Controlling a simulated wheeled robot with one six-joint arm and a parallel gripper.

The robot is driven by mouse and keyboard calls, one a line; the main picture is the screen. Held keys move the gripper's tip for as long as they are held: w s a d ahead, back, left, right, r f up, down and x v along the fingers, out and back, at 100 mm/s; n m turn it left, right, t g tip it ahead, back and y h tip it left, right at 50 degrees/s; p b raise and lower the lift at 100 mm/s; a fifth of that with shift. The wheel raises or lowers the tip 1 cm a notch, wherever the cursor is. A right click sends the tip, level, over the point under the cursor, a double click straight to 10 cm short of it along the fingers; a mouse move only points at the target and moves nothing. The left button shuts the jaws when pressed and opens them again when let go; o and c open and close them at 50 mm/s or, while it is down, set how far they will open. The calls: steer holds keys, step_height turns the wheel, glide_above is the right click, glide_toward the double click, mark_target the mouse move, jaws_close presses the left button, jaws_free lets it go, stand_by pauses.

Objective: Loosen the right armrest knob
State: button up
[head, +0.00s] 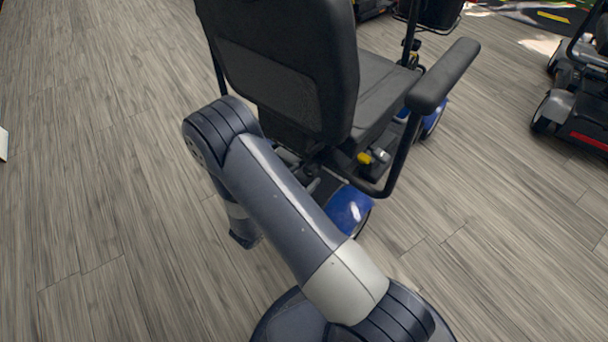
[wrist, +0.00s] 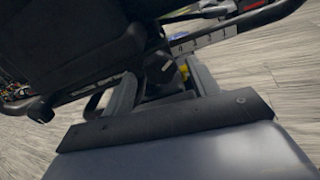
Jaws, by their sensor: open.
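The scooter's black seat (head: 285,70) is seen from behind in the head view, with its right armrest (head: 445,76) on the right side. In the wrist view a dark rounded knob (wrist: 158,68) sits under the seat, near a pale strip with numbers (wrist: 205,38). My gripper (wrist: 163,76) is open, its two fingers pointing toward the knob, one to each side of it in the picture. I cannot tell whether they touch it.
A yellow part (head: 365,158) shows by the armrest's lower frame. The blue rear cover (head: 348,208) and a wheel lie below, close to my arm. Another scooter (head: 575,115) stands at the right. The wood floor (head: 90,150) to the left is clear.

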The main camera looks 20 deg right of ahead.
steer(key=p+v, duration=0.2)
steer(key=v, duration=0.7)
steer(key=shift+s+a, duration=0.25)
steer(key=b+x, duration=0.2)
steer(key=x, duration=0.9)
steer(key=shift+b, duration=0.35)
steer(key=shift+a+m, duration=0.1)
steer(key=shift+m, duration=0.2)
